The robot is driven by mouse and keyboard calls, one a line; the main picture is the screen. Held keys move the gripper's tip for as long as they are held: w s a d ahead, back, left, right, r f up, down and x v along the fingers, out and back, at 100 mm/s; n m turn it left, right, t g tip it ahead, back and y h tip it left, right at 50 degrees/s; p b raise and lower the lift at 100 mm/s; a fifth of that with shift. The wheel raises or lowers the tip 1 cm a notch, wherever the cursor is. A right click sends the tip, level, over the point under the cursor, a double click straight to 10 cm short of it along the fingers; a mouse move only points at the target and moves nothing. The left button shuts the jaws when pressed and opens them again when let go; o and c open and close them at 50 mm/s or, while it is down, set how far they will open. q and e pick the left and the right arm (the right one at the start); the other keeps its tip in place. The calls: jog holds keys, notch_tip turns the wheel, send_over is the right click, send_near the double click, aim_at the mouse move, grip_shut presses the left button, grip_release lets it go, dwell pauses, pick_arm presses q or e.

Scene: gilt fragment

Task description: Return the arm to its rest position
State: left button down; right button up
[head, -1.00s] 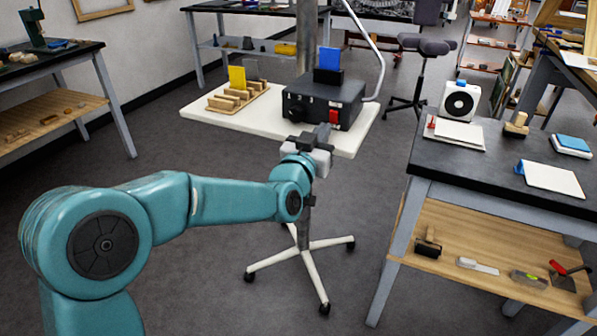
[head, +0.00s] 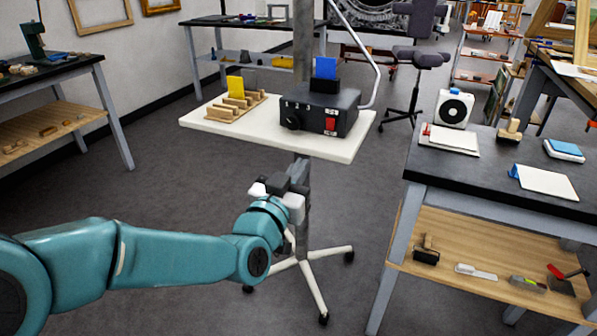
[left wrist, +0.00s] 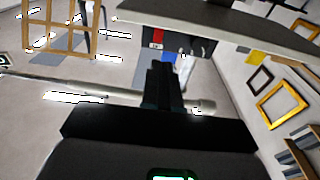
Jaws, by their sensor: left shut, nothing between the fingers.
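My left arm comes in from the left in the head view, teal with dark joints. Its gripper (head: 297,170) is below and in front of the white stand top (head: 345,150), apart from it as far as I can see. The gripper also shows in the left wrist view (left wrist: 162,72), its dark fingers together with nothing between them. The black box (head: 318,112) with a red switch sits on the stand top, a blue card (head: 326,68) upright on it. My right gripper is not in either view.
A wooden rack (head: 234,106) with a yellow card (head: 235,86) is on the stand's left. Another bench (head: 50,75) is at left.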

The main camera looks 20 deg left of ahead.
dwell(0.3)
pick_arm(q)
notch_tip(320, 180, down, 27)
jog(key=s+g, duration=0.2)
jog(key=g, duration=0.5)
jog(key=s+d+f+g+h, duration=0.1)
jog(key=s+d+f+g, duration=0.15)
jog(key=s+f, duration=0.4)
jog(key=s+d+f+g+h, duration=0.1)
jog(key=s+d+f+g, duration=0.2)
jog(key=f, duration=0.6)
jog(key=s+d+f+n+g+h, duration=0.1)
jog(key=s+f+g, duration=0.2)
jog(key=s, duration=0.5)
jog(key=s+d+f+n+g, duration=0.1)
jog(key=s+d+f+g, duration=0.15)
jog(key=s, duration=0.55)
notch_tip(320, 180, up, 20)
jog(key=p, duration=1.9)
jog(key=shift+w+a+g, duration=0.25)
jog(key=shift+a+g, duration=0.15)
jog(key=shift+a, duration=0.05)
